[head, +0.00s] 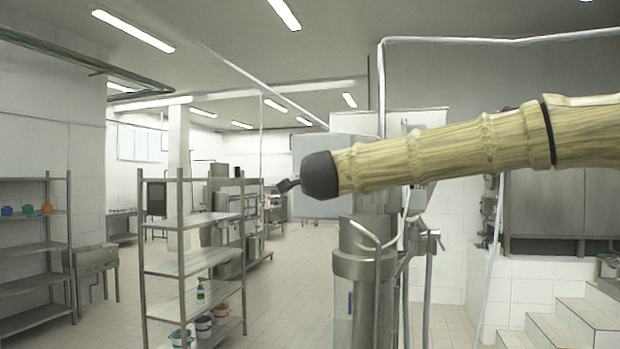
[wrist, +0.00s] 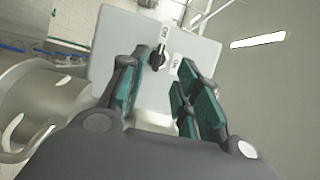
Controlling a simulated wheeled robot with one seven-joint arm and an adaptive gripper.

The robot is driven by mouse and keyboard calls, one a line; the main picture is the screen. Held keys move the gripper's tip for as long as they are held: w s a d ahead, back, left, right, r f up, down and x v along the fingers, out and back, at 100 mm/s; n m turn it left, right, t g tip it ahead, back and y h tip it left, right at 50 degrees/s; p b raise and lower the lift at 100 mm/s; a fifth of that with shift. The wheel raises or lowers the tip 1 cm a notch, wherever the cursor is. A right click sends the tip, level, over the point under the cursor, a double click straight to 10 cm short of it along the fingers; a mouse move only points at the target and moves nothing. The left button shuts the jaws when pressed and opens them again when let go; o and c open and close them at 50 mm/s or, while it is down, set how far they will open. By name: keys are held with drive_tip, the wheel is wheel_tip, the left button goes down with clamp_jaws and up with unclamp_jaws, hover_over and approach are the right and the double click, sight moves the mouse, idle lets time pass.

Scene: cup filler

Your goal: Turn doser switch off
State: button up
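The doser switch is a small black rotary knob (wrist: 158,56) on the face of a light grey box (wrist: 112,45) in the wrist view. Small white labels sit above the knob and to its right; their lettering is too small to read surely. My gripper (wrist: 158,80) is open, with dark fingers and green pads to the left and right of the knob. Nothing is held between the pads. Whether a pad touches the knob cannot be told. In the head view my gripper (head: 288,185) shows small and dark at the arm's left end, and the knob cannot be made out.
A steel cylindrical machine (head: 362,268) with pipes stands below my arm. A metal shelf rack (head: 180,262) holds buckets and a bottle at centre left. White steps (head: 560,330) are at lower right. The tiled floor between rack and machine is clear.

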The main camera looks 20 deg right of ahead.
drive_tip(key=v, duration=0.3)
drive_tip(key=shift+s, duration=0.15)
idle(0.4)
